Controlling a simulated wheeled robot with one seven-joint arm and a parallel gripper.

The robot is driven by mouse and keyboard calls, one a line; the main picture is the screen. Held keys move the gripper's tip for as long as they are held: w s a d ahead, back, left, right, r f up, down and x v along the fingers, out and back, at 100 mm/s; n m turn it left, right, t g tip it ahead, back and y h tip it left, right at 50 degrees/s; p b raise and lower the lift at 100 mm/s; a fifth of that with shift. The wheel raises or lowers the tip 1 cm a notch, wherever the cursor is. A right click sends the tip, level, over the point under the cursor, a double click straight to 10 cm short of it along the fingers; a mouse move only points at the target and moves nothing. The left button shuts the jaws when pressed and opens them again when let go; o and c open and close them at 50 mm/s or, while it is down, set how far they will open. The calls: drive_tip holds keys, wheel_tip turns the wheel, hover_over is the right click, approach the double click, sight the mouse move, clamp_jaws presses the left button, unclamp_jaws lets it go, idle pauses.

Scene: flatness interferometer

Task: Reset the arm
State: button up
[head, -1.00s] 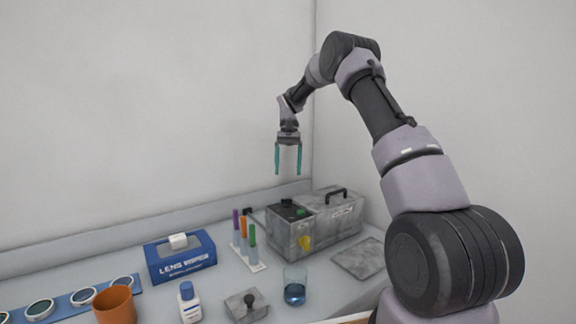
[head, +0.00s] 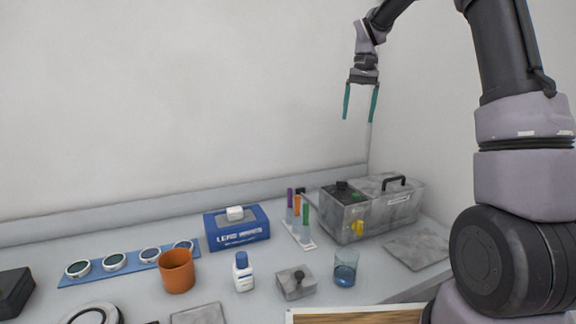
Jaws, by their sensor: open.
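My gripper (head: 359,119) hangs in the air at the upper right of the head view, with its two teal fingers pointing down. The fingers are apart and nothing is between them. It is well above the bench, over the grey metal instrument box (head: 372,208) with a black handle and a yellow knob. My arm runs up the right side, and its upper part is cut off by the top edge of the picture.
On the bench are a blue lens wipes box (head: 237,229), tubes in a rack (head: 300,236), an orange cup (head: 177,271), a white bottle (head: 243,273), a glass beaker (head: 345,268), a grey block with a knob (head: 296,283), a blue lens strip (head: 128,263) and a flat grey plate (head: 418,249).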

drive_tip(key=s+d+r+t, duration=0.1)
drive_tip(key=s+r+t, duration=0.1)
drive_tip(key=s+r, duration=0.35)
drive_tip(key=s+r+t, duration=0.2)
drive_tip(key=s, duration=0.6)
drive_tip(key=s+d+f+m+t, duration=0.1)
drive_tip(key=s+t, duration=0.3)
drive_tip(key=s, duration=1.2)
drive_tip(key=shift+s+d+f+y, duration=0.15)
drive_tip(key=shift+d+f+y, duration=0.3)
drive_tip(key=shift+f, duration=0.1)
